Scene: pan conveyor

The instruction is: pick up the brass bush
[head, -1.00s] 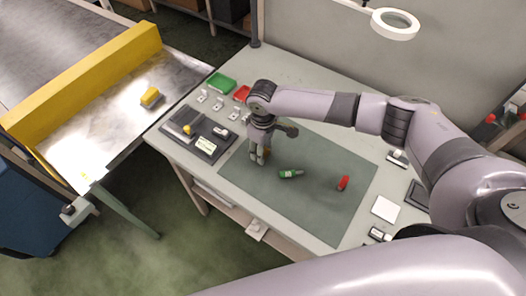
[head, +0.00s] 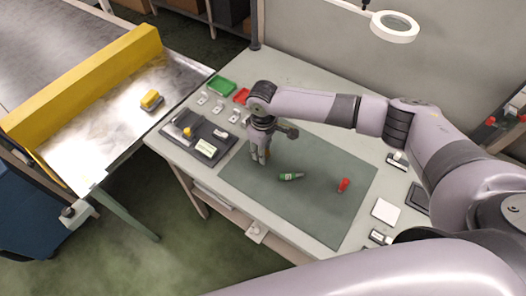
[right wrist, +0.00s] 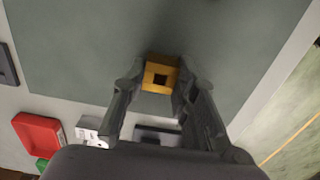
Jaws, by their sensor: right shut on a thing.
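The brass bush (right wrist: 160,76) is a yellow-brass block with a dark square hole. In the right wrist view it sits between the fingertips of my right gripper (right wrist: 158,80), which is shut on it. In the head view my right gripper (head: 261,158) points down at the left part of the green-grey mat (head: 310,208). The bush is mostly hidden by the fingers there. I cannot tell whether it still touches the mat. My left gripper is not in view.
A green object (head: 290,176) and a red object (head: 343,185) lie on the mat to the right of the gripper. A dark tray (head: 177,135) with parts stands left. Green (head: 221,86) and red (head: 242,96) bins are behind. The conveyor (head: 100,122) is further left.

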